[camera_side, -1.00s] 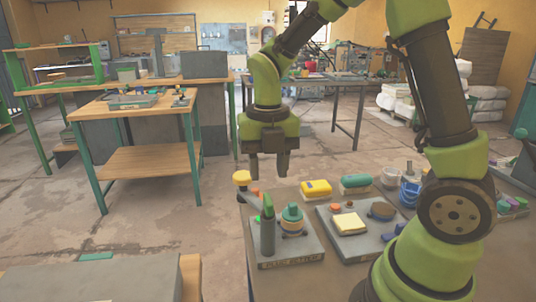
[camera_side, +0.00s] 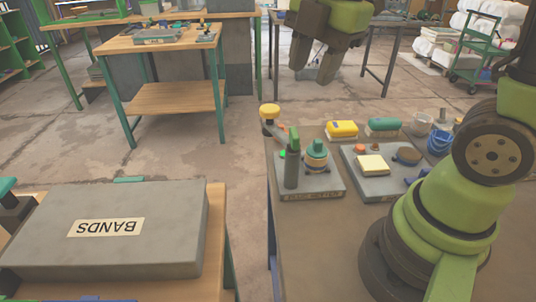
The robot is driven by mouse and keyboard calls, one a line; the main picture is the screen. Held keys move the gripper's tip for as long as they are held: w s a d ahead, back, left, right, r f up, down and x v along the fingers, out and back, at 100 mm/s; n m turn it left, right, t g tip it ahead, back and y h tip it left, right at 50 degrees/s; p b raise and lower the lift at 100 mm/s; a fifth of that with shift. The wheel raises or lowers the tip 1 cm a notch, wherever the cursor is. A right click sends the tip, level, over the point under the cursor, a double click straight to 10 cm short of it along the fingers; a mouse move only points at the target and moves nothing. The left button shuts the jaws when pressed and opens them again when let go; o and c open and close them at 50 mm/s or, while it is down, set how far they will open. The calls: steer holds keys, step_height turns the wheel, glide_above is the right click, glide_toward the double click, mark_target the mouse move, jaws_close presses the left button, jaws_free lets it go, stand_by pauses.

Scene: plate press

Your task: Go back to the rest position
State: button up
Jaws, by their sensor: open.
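My gripper (camera_side: 314,75) is at the top of the side view, high and beyond the far edge of the work table (camera_side: 330,240). Its two dark fingers are open and apart, with nothing between them. It looks slightly tilted. Below it on the table is a grey press plate (camera_side: 320,187) with a dark green post (camera_side: 291,170) and a teal-topped round part (camera_side: 316,153). A second grey plate (camera_side: 372,190) to its right carries a pale yellow block (camera_side: 372,165). My upper arm is cut off by the frame.
A yellow-topped knob (camera_side: 269,115) stands at the table's far left corner. A yellow sponge-like block (camera_side: 341,130), a green roll (camera_side: 384,125), a white cup (camera_side: 420,124) and a blue bucket (camera_side: 439,140) line the back. A grey box marked BANDS (camera_side: 110,235) lies on the left bench.

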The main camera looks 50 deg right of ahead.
steer(key=s+a+r+m+t, duration=0.1)
steer(key=s+m, duration=0.3)
steer(key=m, duration=0.7)
steer(key=s+a+r+m+t+y, duration=0.1)
steer(key=s+m+t, duration=0.3)
steer(key=m, duration=0.6)
steer(key=shift+s+a+r+m+y, duration=0.3)
steer(key=shift+s+a+r+m, duration=0.15)
steer(key=shift+s+r, duration=0.3)
